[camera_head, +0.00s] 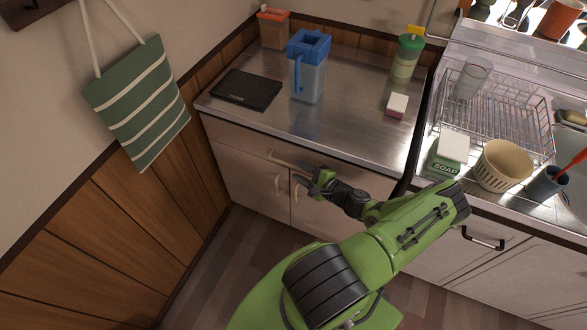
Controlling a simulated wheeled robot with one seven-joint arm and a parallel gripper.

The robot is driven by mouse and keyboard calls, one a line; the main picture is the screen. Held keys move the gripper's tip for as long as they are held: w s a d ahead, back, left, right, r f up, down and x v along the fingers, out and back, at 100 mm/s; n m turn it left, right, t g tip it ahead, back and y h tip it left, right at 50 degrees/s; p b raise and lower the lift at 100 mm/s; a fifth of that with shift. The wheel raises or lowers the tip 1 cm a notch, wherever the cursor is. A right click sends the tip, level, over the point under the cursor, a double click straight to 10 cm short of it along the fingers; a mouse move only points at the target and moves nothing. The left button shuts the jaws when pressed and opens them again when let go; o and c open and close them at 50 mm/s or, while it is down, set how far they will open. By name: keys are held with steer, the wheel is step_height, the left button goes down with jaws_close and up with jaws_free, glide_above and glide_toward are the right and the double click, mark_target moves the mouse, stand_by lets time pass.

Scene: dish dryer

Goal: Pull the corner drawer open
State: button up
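The corner drawer (236,139) is the pale front just below the metal countertop, by the left wall. It looks shut, flush with the cabinet. Its light bar handle (283,160) runs along the front, and its right end is hidden behind my gripper.
Cabinet doors with upright handles (278,183) lie under the drawer. A blue-lidded pitcher (308,70), a black slab (246,90) and a small box (396,105) stand on the countertop (350,120). A dish rack (500,120) is at right.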

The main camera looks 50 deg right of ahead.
mark_target(292, 166)
steer(key=x, duration=0.4)
steer(key=shift+s, duration=0.1)
jaws_close()
